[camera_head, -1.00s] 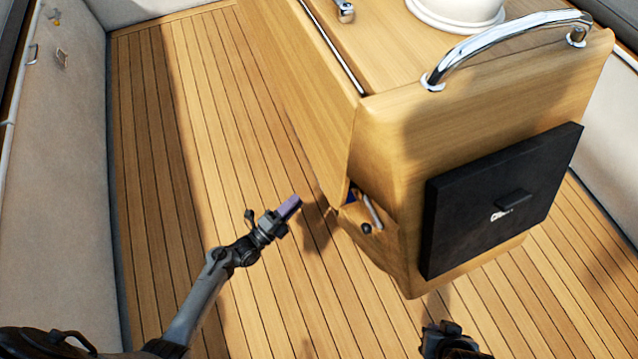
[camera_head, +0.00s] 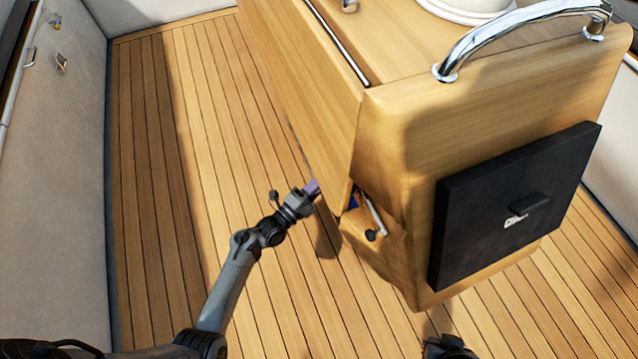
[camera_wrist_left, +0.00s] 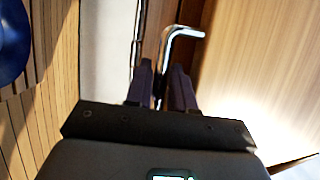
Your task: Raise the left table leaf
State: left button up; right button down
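The left table leaf (camera_head: 310,75) is a wooden panel hanging down along the left side of the table (camera_head: 400,55). My left gripper (camera_head: 313,187) is just left of the leaf's lower near corner; whether it touches the leaf cannot be told. In the left wrist view, its two dark fingers (camera_wrist_left: 162,82) have a narrow gap between them, with a bent chrome rod (camera_wrist_left: 182,32) showing beyond and through the gap. A wooden panel (camera_wrist_left: 260,60) fills the right side there. My right gripper (camera_head: 447,347) is partly in view at the bottom edge; its fingers are unclear.
A metal rod with a dark knob (camera_head: 371,236) sits in a recess at the table's near end. A black box panel (camera_head: 510,205) and chrome handrail (camera_head: 520,35) are on that end. The plank floor (camera_head: 190,130) left of the table is clear, up to the bench side (camera_head: 60,170).

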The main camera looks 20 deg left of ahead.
pick_arm(q)
grip_shut()
dwell(0.3)
